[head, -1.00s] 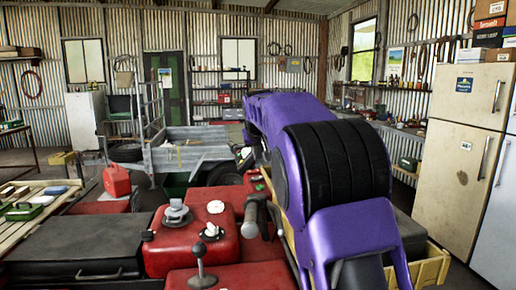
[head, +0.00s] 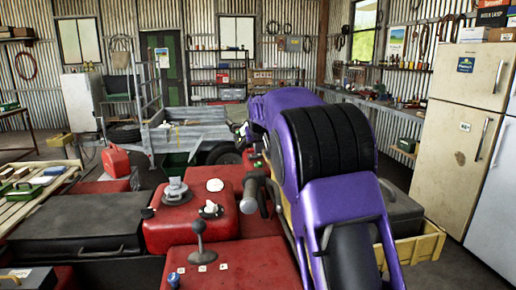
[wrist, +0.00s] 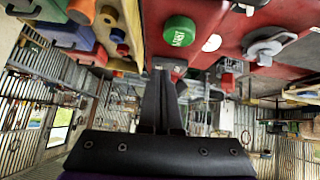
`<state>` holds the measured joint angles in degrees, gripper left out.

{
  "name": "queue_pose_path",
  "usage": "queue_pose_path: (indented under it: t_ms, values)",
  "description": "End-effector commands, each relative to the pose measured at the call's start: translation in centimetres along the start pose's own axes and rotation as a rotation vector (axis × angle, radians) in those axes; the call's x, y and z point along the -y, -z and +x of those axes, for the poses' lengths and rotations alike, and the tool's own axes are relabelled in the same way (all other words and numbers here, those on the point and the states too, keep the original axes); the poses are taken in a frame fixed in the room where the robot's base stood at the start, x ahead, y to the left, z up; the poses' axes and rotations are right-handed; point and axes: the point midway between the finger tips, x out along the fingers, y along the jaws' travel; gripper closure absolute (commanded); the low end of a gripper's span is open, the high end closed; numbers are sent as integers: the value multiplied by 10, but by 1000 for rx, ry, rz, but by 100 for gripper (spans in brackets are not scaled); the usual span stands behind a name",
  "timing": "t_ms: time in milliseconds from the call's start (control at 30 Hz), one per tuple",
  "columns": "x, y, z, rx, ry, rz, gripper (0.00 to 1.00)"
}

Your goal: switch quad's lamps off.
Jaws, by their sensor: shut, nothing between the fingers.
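The red quad (head: 232,262) fills the lower middle of the head view, with a black handlebar grip (head: 252,193) and a lever with a dark knob (head: 199,228) on it. Small green and red controls (head: 258,163) sit beyond the grip, partly hidden by my purple arm. In the wrist view a green round button (wrist: 180,31) with lettering sits on the red body, close ahead of my gripper (wrist: 164,74). A red button (wrist: 227,83) is to its right. The fingers are together and empty; contact with anything cannot be told. I cannot tell which control is the lamp switch.
Grey caps (head: 174,190) and a red can (head: 116,161) stand on the left. A grey trailer (head: 190,139) is behind. Blue and orange parts (wrist: 122,48) show in the wrist view.

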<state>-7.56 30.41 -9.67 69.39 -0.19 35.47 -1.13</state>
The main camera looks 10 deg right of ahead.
Motion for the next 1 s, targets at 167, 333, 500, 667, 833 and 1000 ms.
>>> queue_pose_path:
  t_ms: [167, 333, 500, 667, 833, 1000]
  values:
    - [-6, -6, 5, 4, 75, 81, 100]
    - [-7, -8, 7, 6, 119, 122, 100]
    - [-8, -11, 9, 10, 120, 120, 100]
    - [-8, -12, 10, 14, 119, 119, 100]
    - [-6, -13, 11, 17, 119, 119, 100]
    - [1, -12, 10, 18, 119, 118, 100]
